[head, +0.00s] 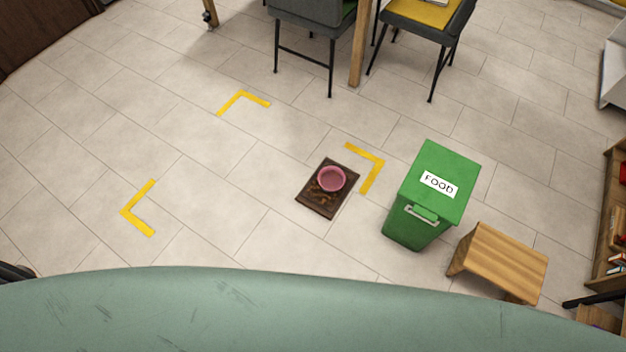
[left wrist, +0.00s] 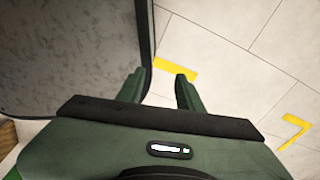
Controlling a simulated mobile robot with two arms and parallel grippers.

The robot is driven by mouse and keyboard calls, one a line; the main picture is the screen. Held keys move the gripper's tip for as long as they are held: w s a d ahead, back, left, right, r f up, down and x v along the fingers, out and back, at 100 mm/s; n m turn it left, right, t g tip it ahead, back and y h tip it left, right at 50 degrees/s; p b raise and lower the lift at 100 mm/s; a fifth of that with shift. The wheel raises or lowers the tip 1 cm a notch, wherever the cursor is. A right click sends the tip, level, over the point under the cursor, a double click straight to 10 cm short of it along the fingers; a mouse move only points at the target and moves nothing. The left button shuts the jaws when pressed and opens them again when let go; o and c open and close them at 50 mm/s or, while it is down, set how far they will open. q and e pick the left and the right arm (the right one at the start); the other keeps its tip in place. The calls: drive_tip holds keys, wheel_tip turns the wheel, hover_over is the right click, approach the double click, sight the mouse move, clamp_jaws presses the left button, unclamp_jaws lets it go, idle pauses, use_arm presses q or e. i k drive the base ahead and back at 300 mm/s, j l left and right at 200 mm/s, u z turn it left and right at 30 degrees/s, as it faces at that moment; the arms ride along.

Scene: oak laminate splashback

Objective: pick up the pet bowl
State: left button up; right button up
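The pet bowl (head: 331,180) is pink and round and stands upright on a dark brown patterned mat (head: 315,208) on the tiled floor, right of the middle in the head view. My left gripper (left wrist: 158,88) shows in the left wrist view with its two green fingers apart and nothing between them. The bowl is not in the left wrist view, and my left gripper is well away from it. My right gripper is not in view.
A green bin marked FOOD (head: 428,200) stands right of the mat, with a wooden stool (head: 500,260) beside it. Yellow corner marks (head: 370,165) lie on the floor. Chairs (head: 310,35) stand at the back. A shelf (head: 612,225) is at the right. Floor left of the mat is clear.

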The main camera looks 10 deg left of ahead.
sight(330, 168)
drive_tip(key=i+j+u, duration=0.1)
drive_tip(key=u, duration=1.35)
drive_tip(key=i+u, duration=0.45)
drive_tip(key=i, duration=1.2)
drive_tip(key=i+l+z, duration=0.15)
drive_tip(key=i+z, duration=1)
drive_tip(key=i+j+z, duration=0.15)
drive_tip(key=z, duration=0.25)
drive_tip(key=i+l+z, duration=0.25)
drive_tip(key=i+z, duration=0.15)
drive_tip(key=i, duration=0.2)
drive_tip(key=i+z, duration=0.4)
drive_tip(key=i, duration=0.15)
drive_tip(key=i+j+z, duration=0.1)
drive_tip(key=i+z, duration=0.3)
drive_tip(key=i, duration=0.2)
drive_tip(key=i+z, duration=0.1)
drive_tip(key=z, duration=0.7)
drive_tip(key=i+j+z, duration=0.15)
drive_tip(key=z, duration=0.7)
drive_tip(key=i+j+z, duration=0.1)
drive_tip(key=z, duration=0.3)
drive_tip(key=j, duration=0.1)
